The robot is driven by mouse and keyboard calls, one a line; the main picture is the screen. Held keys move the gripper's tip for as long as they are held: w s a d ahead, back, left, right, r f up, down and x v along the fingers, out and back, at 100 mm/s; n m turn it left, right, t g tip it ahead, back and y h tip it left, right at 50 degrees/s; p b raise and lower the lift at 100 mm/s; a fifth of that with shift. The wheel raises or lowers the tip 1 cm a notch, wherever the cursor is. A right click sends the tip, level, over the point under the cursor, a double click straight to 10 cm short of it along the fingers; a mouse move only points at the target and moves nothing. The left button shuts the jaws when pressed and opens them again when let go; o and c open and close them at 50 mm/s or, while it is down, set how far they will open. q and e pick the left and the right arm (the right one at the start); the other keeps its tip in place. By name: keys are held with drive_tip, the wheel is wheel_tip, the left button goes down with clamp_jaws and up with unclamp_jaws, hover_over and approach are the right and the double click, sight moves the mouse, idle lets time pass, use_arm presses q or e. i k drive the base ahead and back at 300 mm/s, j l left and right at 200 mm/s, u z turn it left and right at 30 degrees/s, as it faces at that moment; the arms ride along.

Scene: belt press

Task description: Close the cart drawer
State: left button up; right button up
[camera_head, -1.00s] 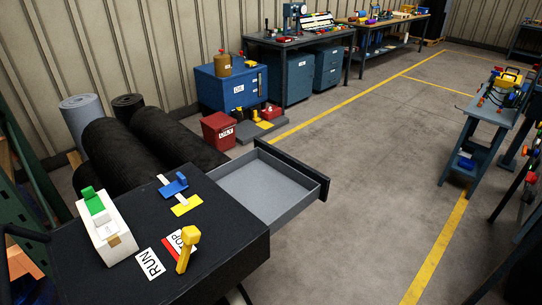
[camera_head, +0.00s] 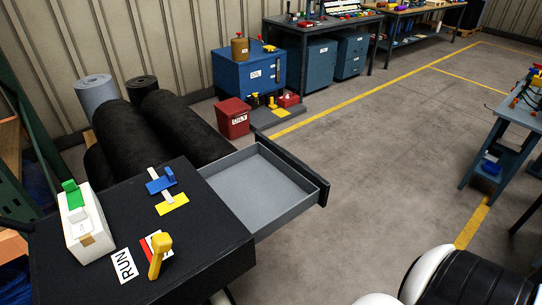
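The cart (camera_head: 200,248) has a black top and stands at the lower left. Its drawer (camera_head: 258,186) is pulled out to the right, grey inside and empty, with a black front panel (camera_head: 293,168). A white and black part of my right arm shows at the lower right, in front of the drawer and apart from it. Neither gripper is in view.
On the cart top are a yellow lever (camera_head: 159,255), a blue switch (camera_head: 164,183) and a white box with a green top (camera_head: 83,225). Black rolls (camera_head: 180,128) lie behind. A red bin (camera_head: 232,118) stands beyond the drawer. Open floor (camera_head: 370,170) lies to the right.

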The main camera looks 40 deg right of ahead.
sight(266, 187)
drive_tip(key=l+u, duration=0.15)
drive_tip(key=l, duration=0.5)
drive_tip(key=k+l+u, duration=0.1)
drive_tip(key=l, duration=0.5)
drive_tip(key=l+u, duration=0.15)
drive_tip(key=l, duration=0.5)
drive_tip(key=k+l+u, duration=0.1)
drive_tip(key=l, duration=0.5)
drive_tip(key=k+l, duration=0.1)
drive_tip(key=l, duration=0.35)
drive_tip(key=k+l, duration=0.1)
drive_tip(key=l, duration=0.3)
